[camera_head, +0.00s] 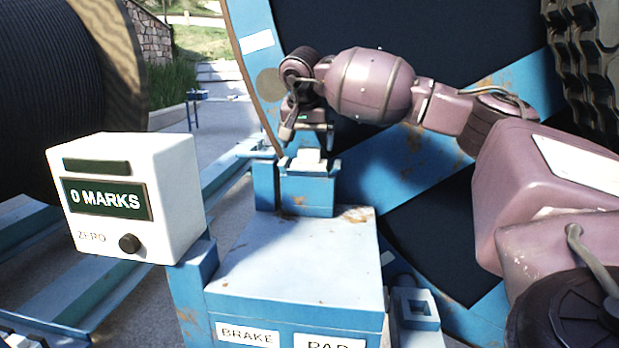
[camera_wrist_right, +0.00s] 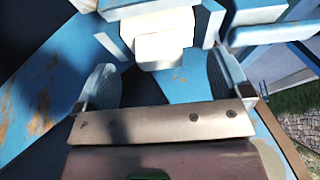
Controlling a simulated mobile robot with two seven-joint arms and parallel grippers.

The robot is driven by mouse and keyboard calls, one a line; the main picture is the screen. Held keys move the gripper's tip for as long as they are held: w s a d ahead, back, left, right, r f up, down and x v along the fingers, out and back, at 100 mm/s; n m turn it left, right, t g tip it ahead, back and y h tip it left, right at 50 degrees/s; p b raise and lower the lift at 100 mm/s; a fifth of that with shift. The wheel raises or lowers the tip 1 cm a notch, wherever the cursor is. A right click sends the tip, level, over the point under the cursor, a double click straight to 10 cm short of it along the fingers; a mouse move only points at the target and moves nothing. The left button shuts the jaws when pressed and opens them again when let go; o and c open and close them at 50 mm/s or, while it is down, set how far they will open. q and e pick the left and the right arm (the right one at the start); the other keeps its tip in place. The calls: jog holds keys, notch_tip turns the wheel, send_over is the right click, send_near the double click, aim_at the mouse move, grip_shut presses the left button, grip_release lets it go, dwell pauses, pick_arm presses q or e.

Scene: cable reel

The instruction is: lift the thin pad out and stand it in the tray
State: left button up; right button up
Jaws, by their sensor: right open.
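A pale pad-like block (camera_head: 308,158) sits in the blue brake housing (camera_head: 295,190) at the rim of the big reel. It also shows in the right wrist view (camera_wrist_right: 160,50), ahead of and between the fingers. I cannot tell its thickness. My right gripper (camera_head: 307,135) is just above the block, pointing down, open and empty. In the right wrist view the gripper (camera_wrist_right: 162,75) has its grey finger pads wide apart, one on each side of the block's line. I cannot make out a tray for certain. My left gripper is out of view.
A blue cabinet (camera_head: 300,265) with BRAKE and PAD labels stands in front of the housing. A white counter box (camera_head: 130,195) reading 0 MARKS is at the left. The blue reel (camera_head: 400,165) rises behind; a small blue square socket (camera_head: 416,305) is low right.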

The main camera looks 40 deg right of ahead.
aim_at(309, 147)
jog(key=f, duration=0.1)
jog(key=w+d+f, duration=0.1)
jog(key=d+f+p, duration=0.1)
jog(key=shift+w+d, duration=0.15)
jog(key=shift+w, duration=0.15)
jog(key=shift+w+d+f, duration=0.15)
jog(key=shift+f, duration=0.5)
jog(key=shift+c, duration=0.3)
jog(key=shift+r, duration=0.1)
jog(key=c, duration=1.5)
